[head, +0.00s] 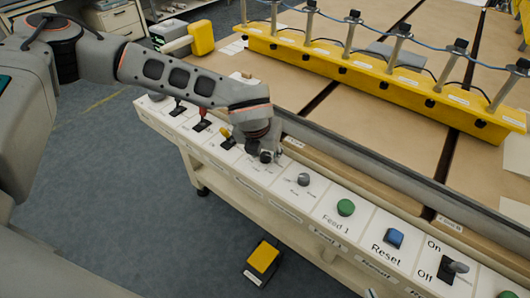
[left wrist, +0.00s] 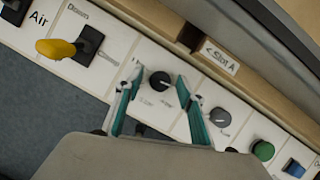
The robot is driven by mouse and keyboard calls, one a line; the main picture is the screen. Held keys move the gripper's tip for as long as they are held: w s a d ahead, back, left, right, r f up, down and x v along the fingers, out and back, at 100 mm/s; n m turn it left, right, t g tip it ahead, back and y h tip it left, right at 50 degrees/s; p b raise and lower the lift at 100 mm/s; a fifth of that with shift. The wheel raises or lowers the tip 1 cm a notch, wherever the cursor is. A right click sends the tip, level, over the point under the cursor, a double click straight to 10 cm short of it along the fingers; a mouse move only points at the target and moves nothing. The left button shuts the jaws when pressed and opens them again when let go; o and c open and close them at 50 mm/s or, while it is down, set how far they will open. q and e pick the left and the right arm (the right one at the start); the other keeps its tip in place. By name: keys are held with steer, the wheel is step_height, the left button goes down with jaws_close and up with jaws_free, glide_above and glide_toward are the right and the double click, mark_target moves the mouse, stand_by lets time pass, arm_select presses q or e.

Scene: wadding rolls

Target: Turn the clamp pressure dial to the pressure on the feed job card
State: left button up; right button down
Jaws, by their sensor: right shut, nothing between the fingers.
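In the left wrist view, a round black dial (left wrist: 160,82) with a white mark sits on a white panel plate; its lettering is too small to read. My left gripper (left wrist: 158,88) is open, with one teal finger on each side of this dial. I cannot tell whether the fingers touch it. In the head view, my left gripper (head: 264,150) is low over the panel and largely covers that dial. A grey dial (head: 303,180) stands just to its right and also shows in the wrist view (left wrist: 220,117). I cannot make out a readable feed job card. My right gripper is not in view.
The panel also holds a yellow clamp lever (left wrist: 58,49), a green Feed 1 button (head: 346,207), a blue Reset button (head: 394,238) and an On/Off switch (head: 455,267). A wooden rail (head: 355,178) runs behind it. A yellow pedal (head: 263,257) lies on the floor.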

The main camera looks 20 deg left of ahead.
arm_select(q)
steer(key=c, duration=1)
